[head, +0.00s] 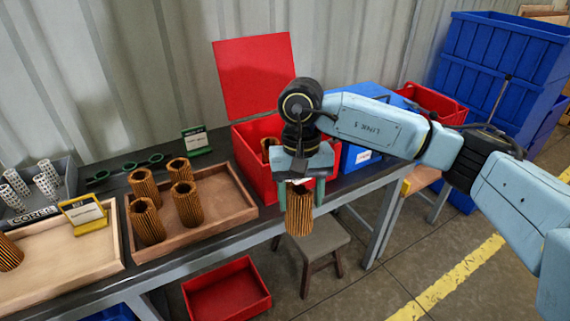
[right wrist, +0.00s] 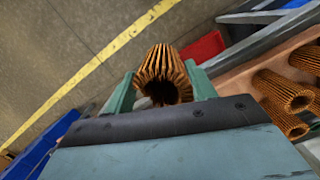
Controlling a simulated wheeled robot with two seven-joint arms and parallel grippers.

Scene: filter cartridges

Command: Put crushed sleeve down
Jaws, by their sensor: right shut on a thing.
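My right gripper (head: 305,192) is shut on an orange-brown pleated sleeve (head: 299,212), which hangs upright below the fingers. In the head view it appears in front of the bench's front edge, with the stool and floor behind it. The right wrist view shows the held sleeve (right wrist: 165,75) between the two green fingers, its dark open end towards the camera. Whether it is crushed is hard to tell. My left gripper is not in view.
A wooden tray (head: 225,218) holds several upright pleated sleeves. A paler tray (head: 60,262) at left has one sleeve at its edge and a yellow-framed sign (head: 83,213). A red bin (head: 228,290) sits on the floor, beside a stool (head: 318,240). A blue box (head: 357,155) stands right of the red box.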

